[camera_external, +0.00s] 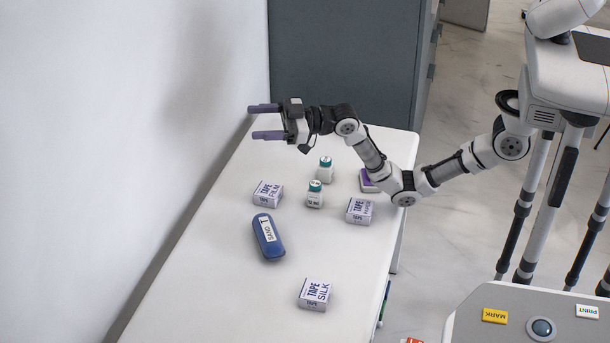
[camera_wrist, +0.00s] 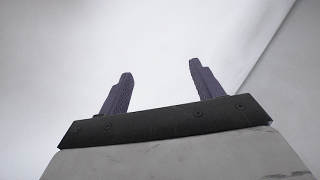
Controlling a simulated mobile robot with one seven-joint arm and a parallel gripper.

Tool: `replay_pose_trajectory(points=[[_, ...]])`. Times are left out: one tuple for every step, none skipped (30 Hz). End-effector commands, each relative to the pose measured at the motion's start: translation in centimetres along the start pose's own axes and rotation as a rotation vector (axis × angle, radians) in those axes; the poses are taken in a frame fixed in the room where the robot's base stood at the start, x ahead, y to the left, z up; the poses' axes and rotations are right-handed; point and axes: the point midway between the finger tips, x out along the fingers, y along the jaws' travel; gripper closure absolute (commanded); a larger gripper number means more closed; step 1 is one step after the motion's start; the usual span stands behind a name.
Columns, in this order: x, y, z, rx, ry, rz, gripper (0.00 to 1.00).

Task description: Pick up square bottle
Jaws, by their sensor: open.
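Two small white bottles with green caps stand upright near the middle of the table in the external view. The nearer bottle (camera_external: 314,196) has a dark label; the farther bottle (camera_external: 325,171) stands just behind it, slightly right. I cannot tell for sure which one is the square bottle. My gripper (camera_external: 264,121) is open and empty, raised above the far end of the table, left of and beyond both bottles, its fingers pointing left to the wall. In the wrist view my gripper (camera_wrist: 160,88) shows two spread purple fingers with only pale wall between them.
On the white table (camera_external: 215,270) are tape boxes marked film (camera_external: 268,194), paper (camera_external: 360,211) and silk (camera_external: 314,294), a blue case (camera_external: 268,238) and a purple-topped item (camera_external: 368,181) beside my arm. A wall (camera_external: 120,120) borders the left; a grey cabinet (camera_external: 345,60) stands behind.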

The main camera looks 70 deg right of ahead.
Motion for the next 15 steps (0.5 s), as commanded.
replay_pose_trajectory(points=[[0.5, 5.1, 4.1, 0.004, -0.139, 0.055, 0.35], [0.5, 7.7, 6.4, 0.011, -0.221, 0.080, 0.35], [0.0, 11.2, 9.4, 0.026, -0.330, 0.111, 0.35], [-0.7, 13.8, 11.7, 0.041, -0.412, 0.135, 0.35], [-1.6, 16.4, 13.8, 0.060, -0.493, 0.156, 0.35], [-3.3, 19.7, 16.6, 0.089, -0.600, 0.185, 0.35], [-4.8, 22.1, 18.5, 0.114, -0.679, 0.203, 0.35], [-6.4, 24.3, 20.4, 0.143, -0.756, 0.221, 0.35], [-8.8, 27.1, 22.5, 0.185, -0.852, 0.241, 0.35], [-10.8, 28.9, 24.0, 0.218, -0.921, 0.254, 0.35], [-12.7, 30.5, 25.2, 0.252, -0.983, 0.263, 0.35], [-15.2, 32.3, 26.6, 0.295, -1.059, 0.273, 0.35], [-17.0, 33.4, 27.5, 0.327, -1.110, 0.278, 0.35], [-18.6, 34.4, 28.2, 0.358, -1.154, 0.281, 0.35], [-20.6, 35.3, 29.0, 0.395, -1.206, 0.283, 0.35]])
